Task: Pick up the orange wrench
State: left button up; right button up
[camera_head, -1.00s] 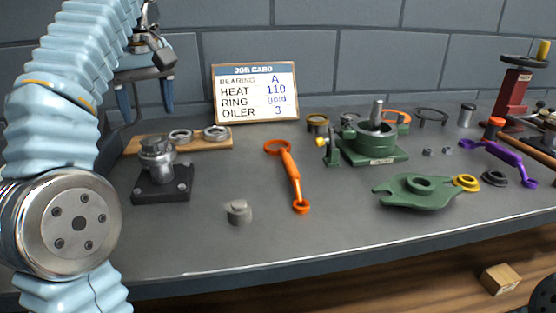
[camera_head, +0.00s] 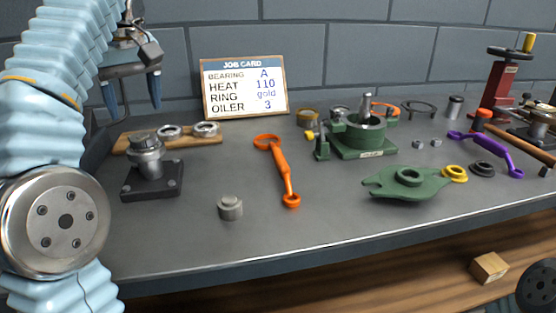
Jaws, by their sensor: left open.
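The orange wrench (camera_head: 279,167) lies flat on the grey bench near the middle, with a large ring end at the back and a smaller ring end towards the front. My left gripper (camera_head: 132,98) is at the upper left, above the back of the bench, with its fingers pointing down. Its fingers are apart and nothing shows between them. It is well to the left of the wrench and not touching it. My right gripper does not show.
A job card (camera_head: 244,88) stands behind the wrench. A black-based fixture (camera_head: 152,180) and a small grey cylinder (camera_head: 230,207) are to its left. A green housing (camera_head: 362,137) and a green cover (camera_head: 405,185) are to its right. A purple wrench (camera_head: 488,144) lies at far right.

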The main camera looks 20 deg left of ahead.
pick_arm(q)
jog(key=shift+c, duration=0.8)
jog(key=w+d+m, duration=0.1)
jog(key=d, duration=0.3)
jog(key=w+d, duration=0.2)
jog(key=d, duration=0.2)
jog(key=w+d+f+m, duration=0.1)
jog(key=w+d, duration=0.1)
jog(key=d, duration=0.2)
jog(key=shift+w+m+t, duration=0.1)
jog(key=shift+m+t, duration=0.2)
jog(key=shift+c, duration=0.7)
jog(key=m+t, duration=0.2)
jog(key=m, duration=0.1)
send_near(282, 159)
jog(key=shift+g, duration=0.3)
jog(key=b+x, duration=0.1)
jog(key=x, duration=0.4)
jog(key=shift+w+a+f, duration=0.1)
jog(key=shift+w+f, duration=0.15)
jog(key=shift+x, duration=2.8)
